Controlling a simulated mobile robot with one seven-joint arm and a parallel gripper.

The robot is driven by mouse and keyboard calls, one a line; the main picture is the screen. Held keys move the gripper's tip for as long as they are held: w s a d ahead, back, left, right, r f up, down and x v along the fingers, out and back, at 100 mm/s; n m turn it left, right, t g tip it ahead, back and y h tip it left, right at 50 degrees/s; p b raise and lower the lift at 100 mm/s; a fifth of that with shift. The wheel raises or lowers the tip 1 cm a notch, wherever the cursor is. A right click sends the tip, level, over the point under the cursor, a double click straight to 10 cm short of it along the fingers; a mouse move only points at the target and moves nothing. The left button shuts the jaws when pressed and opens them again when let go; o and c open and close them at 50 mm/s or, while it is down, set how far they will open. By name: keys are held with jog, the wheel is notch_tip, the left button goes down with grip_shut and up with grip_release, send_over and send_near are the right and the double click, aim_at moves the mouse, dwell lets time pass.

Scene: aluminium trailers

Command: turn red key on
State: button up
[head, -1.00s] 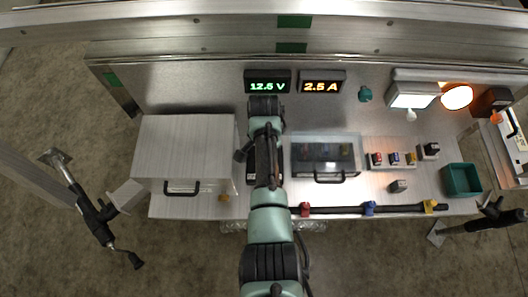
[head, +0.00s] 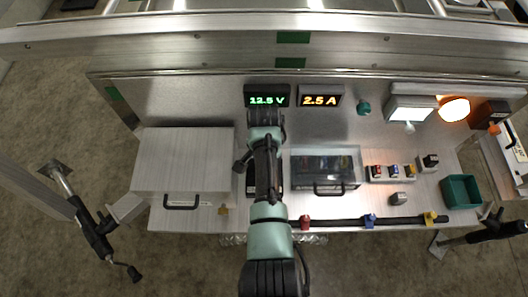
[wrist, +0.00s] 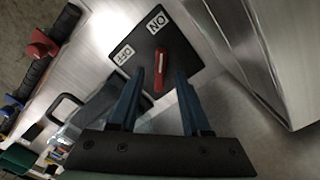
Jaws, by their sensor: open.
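In the wrist view the red key (wrist: 160,69) stands on a black square plate (wrist: 183,62). The plate carries an ON label (wrist: 158,20) and an OFF label (wrist: 123,54). My gripper (wrist: 160,80) is open and empty. Its two blue fingers appear on either side of the key's near end, with a gap on each side. I cannot tell whether the tips are down at the key's height. In the head view my arm covers the key and most of the plate, and the fingers cannot be made out.
A closed metal box (head: 184,160) stands left of my arm. A clear-lidded case (head: 325,168) is on its right. A black rail (head: 350,223) with coloured clips runs along the front edge. Switches (head: 391,172) and a green bin (head: 461,191) are farther right. Displays (head: 293,95) are at the back.

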notch_tip(320, 180, up, 12)
jog(key=shift+f+p, duration=0.2)
jog(key=shift+p, duration=0.15)
jog(key=shift+f, duration=0.1)
dwell(0.4)
